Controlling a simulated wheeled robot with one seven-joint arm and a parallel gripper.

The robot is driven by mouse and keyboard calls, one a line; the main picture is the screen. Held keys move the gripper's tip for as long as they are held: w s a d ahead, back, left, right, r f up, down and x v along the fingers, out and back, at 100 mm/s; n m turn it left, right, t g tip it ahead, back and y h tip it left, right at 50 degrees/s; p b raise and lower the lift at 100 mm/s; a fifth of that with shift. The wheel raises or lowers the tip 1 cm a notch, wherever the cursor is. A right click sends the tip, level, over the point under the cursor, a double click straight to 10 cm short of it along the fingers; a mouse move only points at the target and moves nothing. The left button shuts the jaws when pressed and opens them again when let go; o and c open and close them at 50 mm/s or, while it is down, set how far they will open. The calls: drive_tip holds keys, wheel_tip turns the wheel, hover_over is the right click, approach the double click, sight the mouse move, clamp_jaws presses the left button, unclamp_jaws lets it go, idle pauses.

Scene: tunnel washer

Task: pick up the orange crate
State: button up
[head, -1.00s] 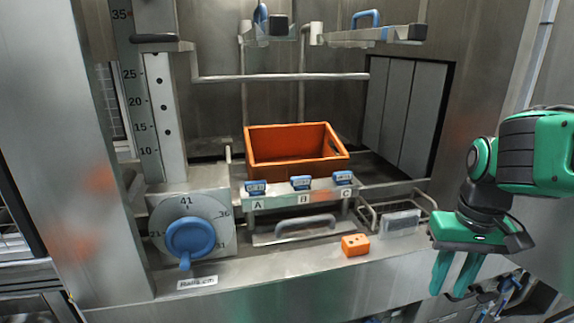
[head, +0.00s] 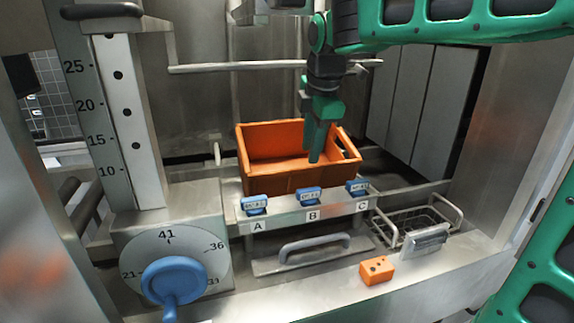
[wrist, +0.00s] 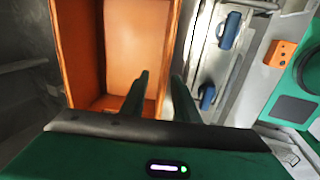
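The orange crate (head: 268,180) sits upright in the steel bay behind the ledge labelled A, B and C, its open top facing up. In the wrist view the crate (wrist: 80,50) fills the left half. My gripper (head: 316,152) points down at the crate's front wall, right of its middle. In the wrist view my gripper (wrist: 161,80) is open, with one finger over the crate's inside and the other beyond its front wall, a gap between them. The wall runs between the fingers; I cannot tell whether either finger touches it.
Blue clips (head: 308,197) line the ledge in front of the crate. A horizontal bar (head: 230,67) crosses behind and above it. A blue dial (head: 173,280) is at lower left. A small orange block (head: 377,270) and a wire basket (head: 408,224) are at front right.

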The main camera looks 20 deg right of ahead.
sight(306, 175)
drive_tip(key=x, duration=0.5)
drive_tip(key=shift+a, duration=0.3)
drive_tip(key=f, duration=0.4)
drive_tip(key=shift+w+d, duration=0.1)
drive_tip(key=shift+d, duration=0.1)
drive_tip(key=shift+w+f, duration=0.2)
drive_tip(key=shift+f, duration=0.35)
drive_tip(key=shift+c, duration=0.7)
clamp_jaws()
drive_tip(key=shift+r, duration=0.1)
